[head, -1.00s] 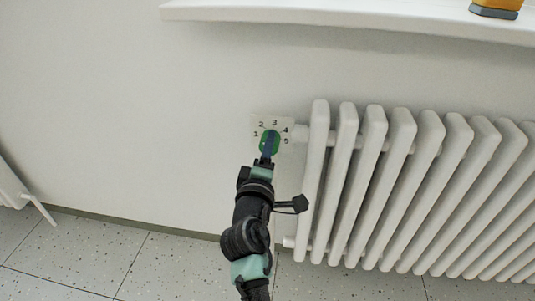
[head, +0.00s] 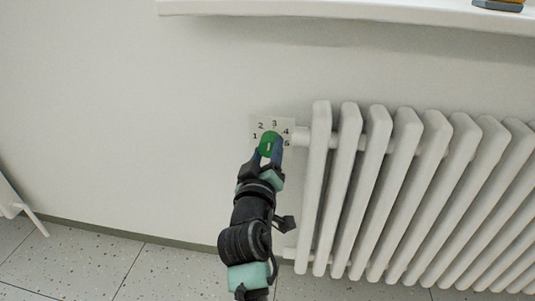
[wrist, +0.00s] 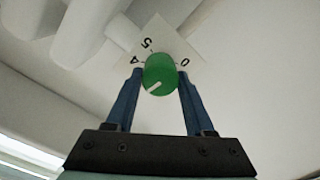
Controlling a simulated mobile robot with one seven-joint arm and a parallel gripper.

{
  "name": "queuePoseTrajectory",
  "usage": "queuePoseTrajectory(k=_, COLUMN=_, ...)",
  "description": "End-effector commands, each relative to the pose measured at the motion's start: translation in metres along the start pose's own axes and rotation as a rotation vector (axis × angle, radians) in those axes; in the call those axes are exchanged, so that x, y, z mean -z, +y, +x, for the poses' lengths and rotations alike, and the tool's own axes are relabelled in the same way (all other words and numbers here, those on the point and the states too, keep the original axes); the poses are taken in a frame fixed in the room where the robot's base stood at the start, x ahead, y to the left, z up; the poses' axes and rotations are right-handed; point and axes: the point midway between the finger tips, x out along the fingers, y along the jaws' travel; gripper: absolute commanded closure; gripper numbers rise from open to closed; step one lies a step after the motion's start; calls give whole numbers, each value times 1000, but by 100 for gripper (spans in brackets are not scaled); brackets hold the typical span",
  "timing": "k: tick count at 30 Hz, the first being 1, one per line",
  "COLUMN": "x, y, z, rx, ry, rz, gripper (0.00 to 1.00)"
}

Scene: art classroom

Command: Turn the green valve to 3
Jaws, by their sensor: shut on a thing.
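The green valve (head: 267,143) is a round knob on a white numbered plate (head: 289,124) on the wall, at the radiator's left end. The digits 1 to 5 show around it in the head view. In the wrist view the valve (wrist: 161,70) carries a short white mark towards its lower left, and 5, 4 and 0 are readable on the plate (wrist: 163,36). The other digits are hidden there. I cannot tell exactly which digit the mark faces. My gripper (wrist: 160,82) is shut on the valve, one blue finger on each side; it also shows in the head view (head: 267,152).
A white ribbed radiator (head: 381,180) fills the right side, close to the valve. A white sill (head: 350,15) juts out above.

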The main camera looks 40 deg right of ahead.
Motion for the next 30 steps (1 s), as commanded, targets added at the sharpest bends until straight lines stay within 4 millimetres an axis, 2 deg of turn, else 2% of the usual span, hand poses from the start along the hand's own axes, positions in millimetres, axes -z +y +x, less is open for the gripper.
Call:
queuePoseTrajectory(k=17, x=-1, y=-1, z=0, rx=3, ry=-2, rz=34, gripper=100)
queuePoseTrajectory(k=18, x=-1, y=-1, z=0, rx=3, ry=-2, rz=34, gripper=43)
queuePoseTrajectory(k=22, x=-1, y=-1, z=0, rx=2, ry=-1, rz=33, gripper=20)
queuePoseTrajectory(k=23, x=-1, y=-1, z=0, rx=2, ry=-1, rz=33, gripper=17)
queuePoseTrajectory(k=30, x=0, y=0, z=0, rx=1, ry=0, rz=33, gripper=17)
